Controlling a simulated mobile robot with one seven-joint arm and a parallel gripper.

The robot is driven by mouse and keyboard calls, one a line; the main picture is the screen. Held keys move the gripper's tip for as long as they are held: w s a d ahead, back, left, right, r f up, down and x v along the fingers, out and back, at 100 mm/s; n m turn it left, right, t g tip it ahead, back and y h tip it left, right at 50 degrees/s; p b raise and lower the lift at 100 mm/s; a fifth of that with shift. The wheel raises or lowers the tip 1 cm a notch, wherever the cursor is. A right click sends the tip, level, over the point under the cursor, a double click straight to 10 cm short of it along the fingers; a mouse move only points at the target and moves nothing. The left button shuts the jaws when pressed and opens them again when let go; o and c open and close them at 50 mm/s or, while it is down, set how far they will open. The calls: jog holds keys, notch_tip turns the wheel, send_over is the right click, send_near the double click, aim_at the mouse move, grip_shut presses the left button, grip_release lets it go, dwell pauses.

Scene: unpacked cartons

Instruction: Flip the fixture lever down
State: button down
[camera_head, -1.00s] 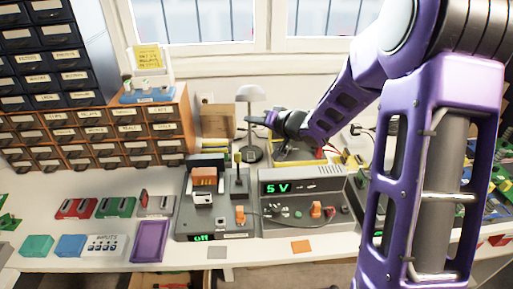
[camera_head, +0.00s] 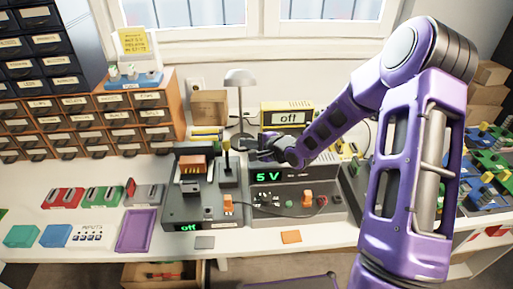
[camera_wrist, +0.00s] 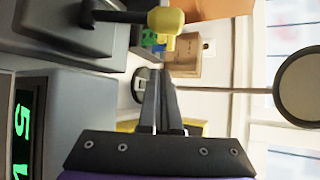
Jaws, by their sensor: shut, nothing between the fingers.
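The fixture (camera_head: 178,208) is a dark grey box on the bench with a green "off" readout on its front. Its lever (camera_head: 226,160) stands upright at the back right of the box, with a yellow knob on a dark shaft. In the wrist view the yellow knob (camera_wrist: 166,20) and shaft lie near the top, beyond the side of the fingers. My gripper (camera_head: 247,146) is shut and empty, just right of the knob at about its height. The closed fingers (camera_wrist: 160,85) appear apart from the knob in the wrist view.
A power supply (camera_head: 275,208) reading "5 V" stands right of the fixture, below my gripper. A purple tray (camera_head: 136,231) lies left.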

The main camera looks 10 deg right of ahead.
aim_at(227, 155)
jog(key=shift+s+a+r, duration=0.3)
jog(key=shift+s+a, duration=0.2)
jog(key=shift+a, duration=0.25)
jog(key=shift+s+a+r, duration=0.25)
jog(key=shift+s+a, duration=0.2)
jog(key=shift+a, duration=0.3)
jog(key=shift+d, duration=0.1)
jog(key=shift+s+r, duration=0.1)
jog(key=shift+s, duration=0.05)
